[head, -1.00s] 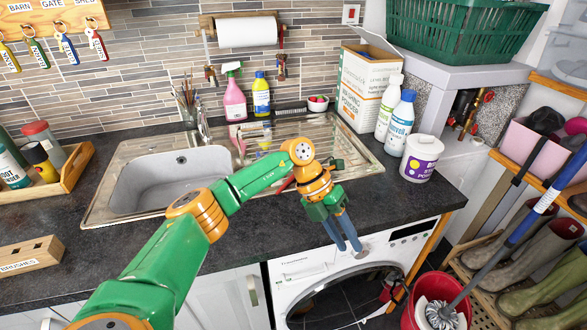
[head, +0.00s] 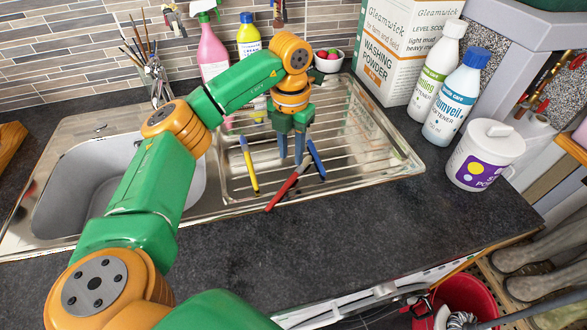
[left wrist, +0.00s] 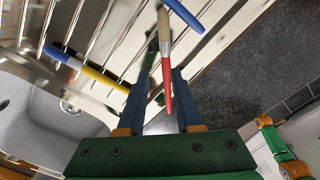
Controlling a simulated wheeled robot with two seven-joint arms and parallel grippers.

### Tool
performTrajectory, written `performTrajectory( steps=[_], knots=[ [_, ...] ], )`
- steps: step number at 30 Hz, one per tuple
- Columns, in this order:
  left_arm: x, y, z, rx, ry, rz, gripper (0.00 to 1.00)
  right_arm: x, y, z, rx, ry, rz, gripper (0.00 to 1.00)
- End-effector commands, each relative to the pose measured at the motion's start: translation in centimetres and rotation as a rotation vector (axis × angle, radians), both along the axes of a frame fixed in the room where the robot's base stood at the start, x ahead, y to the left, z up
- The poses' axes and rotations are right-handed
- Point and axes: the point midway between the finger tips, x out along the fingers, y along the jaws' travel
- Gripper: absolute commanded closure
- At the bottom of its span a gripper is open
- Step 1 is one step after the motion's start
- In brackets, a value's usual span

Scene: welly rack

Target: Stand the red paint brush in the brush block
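The red paint brush (head: 281,193) lies on the ribbed metal drainer, its red handle pointing toward the front edge. My left gripper (head: 291,150) points down over the drainer, close to the brush's pale end. In the left wrist view the red brush (left wrist: 166,75) shows between the two blue fingers (left wrist: 160,95), which are apart with gaps on both sides. I cannot tell how high the fingertips are above it. A yellow brush with a blue end (head: 251,168) lies to the left and a blue brush (head: 316,158) to the right. The brush block and my right gripper are not in view.
The sink bowl (head: 100,185) is left of the drainer. A jar of thin brushes (head: 152,80), a pink spray bottle (head: 212,50) and a small bowl (head: 328,62) stand behind. Bottles and a white tub (head: 484,157) stand right. The dark front worktop (head: 330,240) is clear.

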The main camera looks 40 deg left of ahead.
Motion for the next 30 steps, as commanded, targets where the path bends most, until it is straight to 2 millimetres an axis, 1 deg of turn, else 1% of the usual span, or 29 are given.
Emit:
performTrajectory(
  steps=[2, 6, 9, 12, 17, 18, 21, 30],
  knots=[
    [-0.1, 0.0, -0.8, 0.001, 0.005, -0.001, 0.66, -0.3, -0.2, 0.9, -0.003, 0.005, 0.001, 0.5],
    [-0.2, -0.4, -3.3, 0.0, 0.007, -0.001, 0.66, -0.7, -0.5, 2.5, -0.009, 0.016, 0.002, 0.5],
    [-0.2, -0.4, -5.2, -0.001, 0.005, -0.001, 0.66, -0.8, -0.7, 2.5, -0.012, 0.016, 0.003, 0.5],
    [-0.1, -0.4, -5.9, -0.001, 0.001, -0.001, 0.66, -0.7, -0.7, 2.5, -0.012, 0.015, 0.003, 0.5],
    [-0.1, -0.4, -5.9, -0.002, 0.0, -0.001, 0.66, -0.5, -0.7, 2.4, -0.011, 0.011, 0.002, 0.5],
    [-0.1, -0.4, -5.9, -0.002, 0.0, -0.001, 0.77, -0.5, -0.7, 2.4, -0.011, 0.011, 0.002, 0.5],
    [-0.1, -0.4, -5.9, -0.002, 0.0, -0.001, 1.0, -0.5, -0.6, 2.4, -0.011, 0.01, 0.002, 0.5],
    [-0.1, -0.4, -5.9, -0.002, 0.0, -0.001, 1.0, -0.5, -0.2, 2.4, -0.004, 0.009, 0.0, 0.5]
  ],
)
